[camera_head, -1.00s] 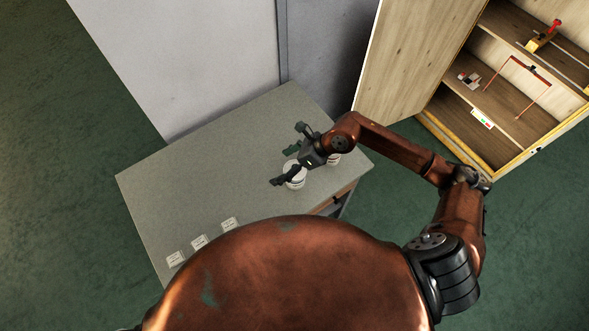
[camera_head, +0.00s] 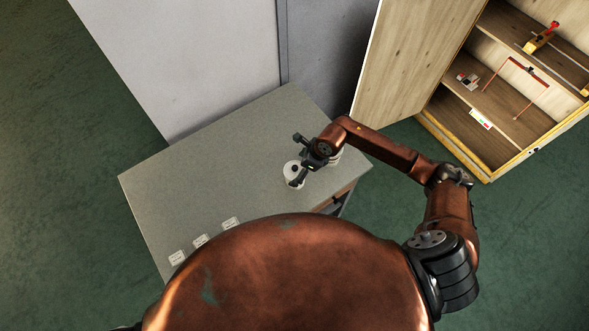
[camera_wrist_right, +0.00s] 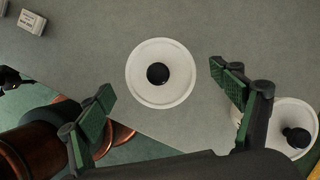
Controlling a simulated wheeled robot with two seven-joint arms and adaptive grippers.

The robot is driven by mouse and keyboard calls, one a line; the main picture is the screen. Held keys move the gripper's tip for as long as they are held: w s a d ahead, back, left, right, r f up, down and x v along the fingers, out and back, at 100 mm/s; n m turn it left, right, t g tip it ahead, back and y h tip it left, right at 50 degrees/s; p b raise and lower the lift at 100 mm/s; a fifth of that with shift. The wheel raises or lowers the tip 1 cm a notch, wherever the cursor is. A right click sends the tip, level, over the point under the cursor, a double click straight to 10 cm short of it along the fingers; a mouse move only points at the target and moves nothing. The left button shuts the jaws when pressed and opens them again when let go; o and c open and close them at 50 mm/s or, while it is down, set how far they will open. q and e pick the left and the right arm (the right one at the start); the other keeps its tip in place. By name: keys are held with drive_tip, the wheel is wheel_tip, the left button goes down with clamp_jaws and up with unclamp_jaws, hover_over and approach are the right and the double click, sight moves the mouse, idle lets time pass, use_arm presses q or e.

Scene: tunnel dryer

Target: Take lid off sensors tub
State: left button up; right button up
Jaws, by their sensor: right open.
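Two white round tubs with lids stand on the grey table. The nearer tub (camera_head: 293,174) also shows from above in the right wrist view (camera_wrist_right: 141,84), its white lid topped by a black knob (camera_wrist_right: 157,73). The second tub (camera_head: 336,158) is partly behind my right gripper in the head view; its lid (camera_wrist_right: 305,118) with a black knob shows at the right of the wrist view. I cannot read which tub is for sensors. My right gripper (camera_wrist_right: 170,88) is open and empty, its fingers on either side of the first lid in view, apart from it. My left gripper is out of view.
Several small white label cards (camera_head: 200,241) lie along the table's near left edge. The grey table (camera_head: 210,180) is otherwise mostly clear. A wooden cabinet (camera_head: 400,75) with an open door and tools on its shelves stands at the right.

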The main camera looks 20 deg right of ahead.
drive_tip(key=shift+s, duration=0.1)
drive_tip(key=c, duration=1.1)
drive_tip(key=shift+c, duration=0.2)
